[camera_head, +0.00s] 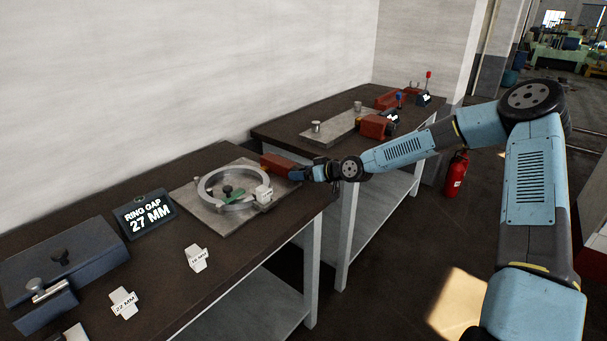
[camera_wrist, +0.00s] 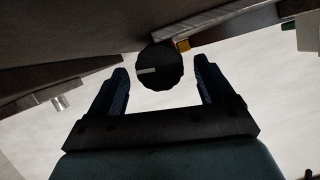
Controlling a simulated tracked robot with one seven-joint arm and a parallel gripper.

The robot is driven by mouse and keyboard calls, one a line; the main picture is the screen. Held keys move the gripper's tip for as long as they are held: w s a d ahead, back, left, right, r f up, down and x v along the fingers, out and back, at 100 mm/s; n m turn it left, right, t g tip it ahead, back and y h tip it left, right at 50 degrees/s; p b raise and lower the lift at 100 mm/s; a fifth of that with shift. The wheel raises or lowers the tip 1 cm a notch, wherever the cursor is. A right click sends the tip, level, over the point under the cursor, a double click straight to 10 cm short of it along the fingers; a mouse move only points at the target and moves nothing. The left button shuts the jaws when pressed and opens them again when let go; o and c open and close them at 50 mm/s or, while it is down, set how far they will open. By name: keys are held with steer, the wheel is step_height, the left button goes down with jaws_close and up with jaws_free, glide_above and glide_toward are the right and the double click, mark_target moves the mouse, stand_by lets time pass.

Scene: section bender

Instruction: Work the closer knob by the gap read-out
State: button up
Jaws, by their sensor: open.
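A black ribbed knob (camera_wrist: 160,66) with a pale index mark shows in the wrist view. It appears between the two fingertips of my open gripper (camera_head: 303,173), with a gap on each side. In the head view my gripper is at the right end of a red housing (camera_head: 275,162), and the knob is hidden. A metal ring (camera_head: 206,185) with a green piece inside lies on a grey plate (camera_head: 218,223). A white block (camera_head: 264,193) sits at the ring's right side. The read-out sign (camera_head: 146,214) says "RING GAP 27 MM".
A white block (camera_head: 123,303) marked 22 MM and another labelled white block (camera_head: 197,258) lie on the near bench. A dark blue case (camera_head: 75,250) is at left. A second bench (camera_head: 280,130) holds red housings. A fire extinguisher (camera_head: 456,175) stands behind my arm.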

steer(key=shift+d, duration=0.1)
steer(key=v, duration=1.3)
steer(key=shift+d, duration=0.25)
steer(key=shift+s+r, duration=0.1)
steer(key=shift+s, duration=0.05)
